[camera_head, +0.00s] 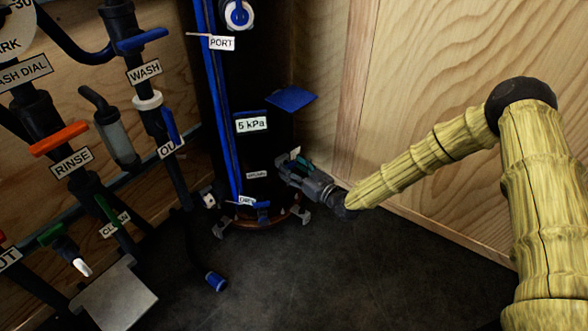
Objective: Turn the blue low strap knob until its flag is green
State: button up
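A tall black cylinder (255,170) stands near the corner, with a blue vertical strip and several labels. My gripper (287,168) is at the lower right side of this cylinder, pointing left toward it. A small teal-green piece (303,162) shows at the gripper's upper side; I cannot tell whether it is a flag or part of the gripper. I cannot make out the blue low strap knob; the gripper may hide it. The fingertips are small and dark, so their opening is unclear. A blue flat plate (291,98) sticks out of the cylinder's right side above the gripper.
Pipes with an orange RINSE handle (58,139), a blue WASH handle (142,40) and a green handle (52,234) fill the left. A blue-ended pipe (216,281) is near the floor. Wooden walls (430,60) close the back and right; the dark floor (330,280) is clear in front.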

jog(key=c, duration=0.6)
jog(key=shift+r+p, duration=0.1)
jog(key=shift+p, duration=0.35)
jog(key=shift+r+n+p, duration=0.1)
jog(key=shift+n+p, duration=0.85)
jog(key=shift+n, duration=0.15)
jog(key=shift+f+n+p, duration=0.2)
jog(key=shift+n+p, duration=1.25)
jog(key=shift+n, duration=0.25)
jog(key=shift+s, duration=0.1)
jog(key=o, duration=1)
jog(key=shift+o, duration=0.2)
